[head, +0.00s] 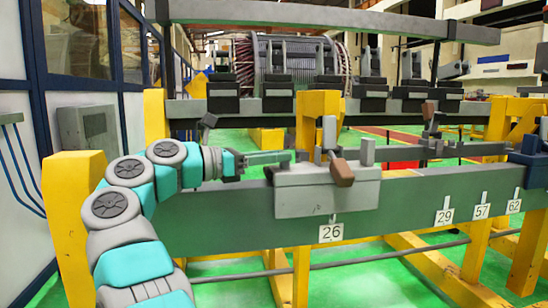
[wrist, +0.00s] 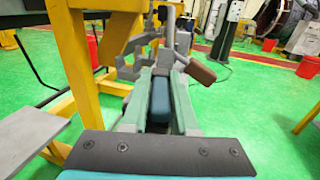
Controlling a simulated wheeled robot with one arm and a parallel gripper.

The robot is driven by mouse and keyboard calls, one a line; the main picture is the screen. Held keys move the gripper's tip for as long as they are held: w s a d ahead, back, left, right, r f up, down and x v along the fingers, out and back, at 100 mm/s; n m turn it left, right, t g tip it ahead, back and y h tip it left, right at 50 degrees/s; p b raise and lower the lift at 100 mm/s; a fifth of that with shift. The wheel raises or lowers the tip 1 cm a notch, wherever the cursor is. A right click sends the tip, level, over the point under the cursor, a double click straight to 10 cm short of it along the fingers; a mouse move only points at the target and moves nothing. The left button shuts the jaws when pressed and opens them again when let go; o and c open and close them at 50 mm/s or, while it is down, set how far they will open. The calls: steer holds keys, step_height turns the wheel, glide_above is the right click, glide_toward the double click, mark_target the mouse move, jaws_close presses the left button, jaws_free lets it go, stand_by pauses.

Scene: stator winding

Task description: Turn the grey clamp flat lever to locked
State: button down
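The grey clamp (head: 318,190) sits on the long grey-green beam above the tag reading 26. A brown-ended lever (head: 341,171) leans on its near side, and a light grey upright plate (head: 329,134) stands at its top. In the wrist view the brown end (wrist: 195,70) shows just right of my fingers' far ends. My gripper (head: 284,157) points right, level with the clamp's top, with its tips close to the clamp's left upper edge. The wrist view shows the fingers (wrist: 165,80) reaching forward; their tips overlap the clamp parts, so contact and opening are unclear.
The beam (head: 430,196) runs right past tags 29, 57 and 62 to a dark blue block (head: 530,150). A second rail with clamps stands behind. Yellow supports (head: 75,215) hold the frame. The green floor (wrist: 250,110) is open at right in the wrist view.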

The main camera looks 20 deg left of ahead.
steer(key=c, duration=0.8)
jaws_free()
steer(key=shift+o, duration=0.2)
steer(key=p+v, duration=0.1)
steer(key=v, duration=0.5)
steer(key=shift+a+r+p, duration=0.15)
steer(key=shift+p, duration=0.25)
steer(key=shift+v, duration=0.8)
